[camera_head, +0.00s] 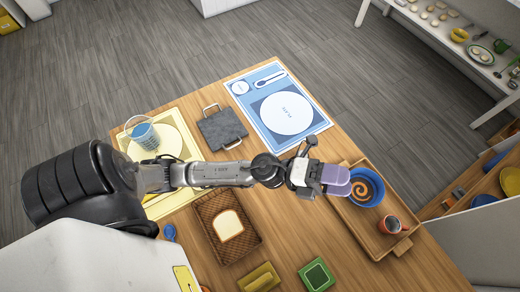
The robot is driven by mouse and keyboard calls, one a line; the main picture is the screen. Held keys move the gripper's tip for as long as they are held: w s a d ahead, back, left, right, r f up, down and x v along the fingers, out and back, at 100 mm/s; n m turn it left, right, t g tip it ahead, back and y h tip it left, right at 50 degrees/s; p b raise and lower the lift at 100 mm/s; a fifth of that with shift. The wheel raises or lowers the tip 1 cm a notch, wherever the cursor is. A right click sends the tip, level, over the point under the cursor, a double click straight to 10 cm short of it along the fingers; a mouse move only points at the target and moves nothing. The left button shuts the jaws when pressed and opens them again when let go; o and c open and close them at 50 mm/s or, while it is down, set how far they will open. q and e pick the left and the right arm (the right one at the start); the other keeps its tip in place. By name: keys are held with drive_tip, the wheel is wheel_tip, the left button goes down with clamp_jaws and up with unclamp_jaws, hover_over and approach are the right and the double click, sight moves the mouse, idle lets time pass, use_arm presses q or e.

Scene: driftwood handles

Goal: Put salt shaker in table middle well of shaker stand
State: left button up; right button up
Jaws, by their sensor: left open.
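My left gripper (335,179) reaches in from the left and hangs over the left edge of the wooden tray (374,243), beside the blue bowl. Its jaws are open; a lavender shape shows at its tip, and I cannot tell whether it is part of the gripper or a thing below. I cannot pick out the salt shaker or the shaker stand for certain. A small red cylinder with a dark top (390,224) stands on the tray. A yellow block-like holder (262,278) lies at the near table edge; its wells cannot be made out.
A blue bowl with an orange spiral (366,187) sits on the tray. A woven basket (243,249) holds bread (228,225). A green square box (316,275), dark slab (222,129), blue placemat with plate (287,113) and blue cup (144,133) stand around. Bare wood shows between them.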

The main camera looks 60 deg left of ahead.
use_arm(q)
drive_tip(key=a+f+n+t+y, duration=0.1)
drive_tip(key=a+f+n+y, duration=0.45)
drive_tip(key=n+y, duration=0.45)
drive_tip(key=a+f+n+t+y, duration=0.1)
drive_tip(key=a+f+n+y, duration=0.3)
drive_tip(key=a+n+y, duration=0.55)
drive_tip(key=s+d+f+n+g+h, duration=0.1)
drive_tip(key=s+f+n+g, duration=0.1)
drive_tip(key=s+f+g, duration=0.2)
drive_tip(key=s+d+f+n+g, duration=0.1)
drive_tip(key=s+f+n+g, duration=0.2)
drive_tip(key=s, duration=0.5)
drive_tip(key=s+f+n+g+h, duration=0.1)
drive_tip(key=s+f+n+g, duration=0.1)
drive_tip(key=s+f+g, duration=0.4)
drive_tip(key=shift+s+d+f+n+h, duration=0.2)
drive_tip(key=shift+d+f+n+h, duration=0.05)
drive_tip(key=shift+d+h, duration=0.15)
wheel_tip(320, 180, up, 30)
drive_tip(key=p, duration=3)
drive_tip(key=shift+r, duration=0.25)
